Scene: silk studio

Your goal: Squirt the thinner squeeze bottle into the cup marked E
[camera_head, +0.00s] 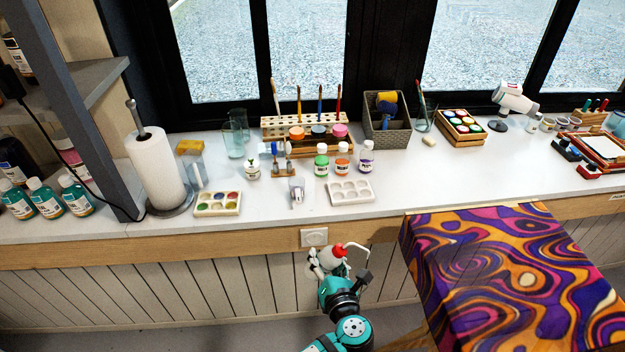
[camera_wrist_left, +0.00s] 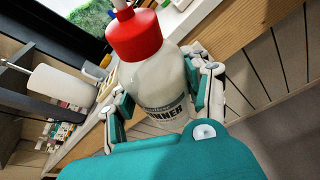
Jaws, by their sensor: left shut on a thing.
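The thinner squeeze bottle (camera_wrist_left: 165,82) is translucent white with a red cap and a label reading "THINNER" in the left wrist view. It also shows in the head view (camera_head: 327,260), with a bent pale spout. My left gripper (camera_head: 338,264) is shut on the bottle's body, with its fingers on both sides in the wrist view (camera_wrist_left: 157,97). It holds the bottle in front of the counter, below the counter top. No letter E is readable on any cup; a small grey cup (camera_head: 297,190) stands near the counter's front. My right gripper is not in view.
The white counter (camera_head: 270,212) holds palettes (camera_head: 218,204) (camera_head: 350,193), paint bottles (camera_head: 366,158), glass jars (camera_head: 233,142) and a paper towel roll (camera_head: 158,172). A table with a colourful cloth (camera_head: 500,270) stands to the right of my left arm.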

